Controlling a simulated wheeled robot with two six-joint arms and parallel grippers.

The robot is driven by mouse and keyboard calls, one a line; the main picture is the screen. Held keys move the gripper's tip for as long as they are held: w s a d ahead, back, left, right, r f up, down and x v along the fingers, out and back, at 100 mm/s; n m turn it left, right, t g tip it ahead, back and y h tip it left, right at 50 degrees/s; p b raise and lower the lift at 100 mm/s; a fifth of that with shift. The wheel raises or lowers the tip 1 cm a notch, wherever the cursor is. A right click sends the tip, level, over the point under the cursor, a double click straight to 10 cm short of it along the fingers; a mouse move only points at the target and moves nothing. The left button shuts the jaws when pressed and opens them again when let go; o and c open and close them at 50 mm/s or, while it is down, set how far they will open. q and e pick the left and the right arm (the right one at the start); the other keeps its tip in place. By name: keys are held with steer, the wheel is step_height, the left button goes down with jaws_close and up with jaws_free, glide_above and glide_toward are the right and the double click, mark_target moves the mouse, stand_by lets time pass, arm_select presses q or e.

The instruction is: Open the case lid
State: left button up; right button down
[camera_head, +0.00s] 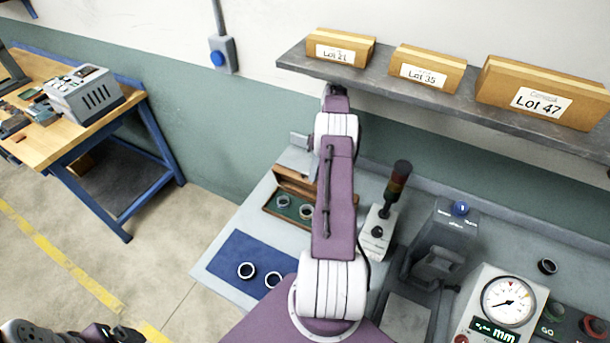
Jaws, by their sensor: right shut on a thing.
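The wooden case (272,212) stands at the back left of the grey workbench, its green-lined inside showing two metal rings (283,201). Its brown lid (293,180) appears raised at the back of the case; my arm hides its right part. My right gripper (297,160) is at the lid's upper edge, shut on the lid. My right arm crosses the middle of the view and hides part of the gripper and the case's right side.
A blue mat (228,257) with two rings (246,270) lies in front of the case. A shelf (420,100) with several boxes hangs above.

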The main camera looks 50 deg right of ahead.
arm_select(q)
steer(key=shift+w, duration=0.2)
arm_select(e)
steer(key=shift+w+d+f, duration=0.1)
steer(key=shift+d+f, duration=0.25)
steer(key=shift+d, duration=0.25)
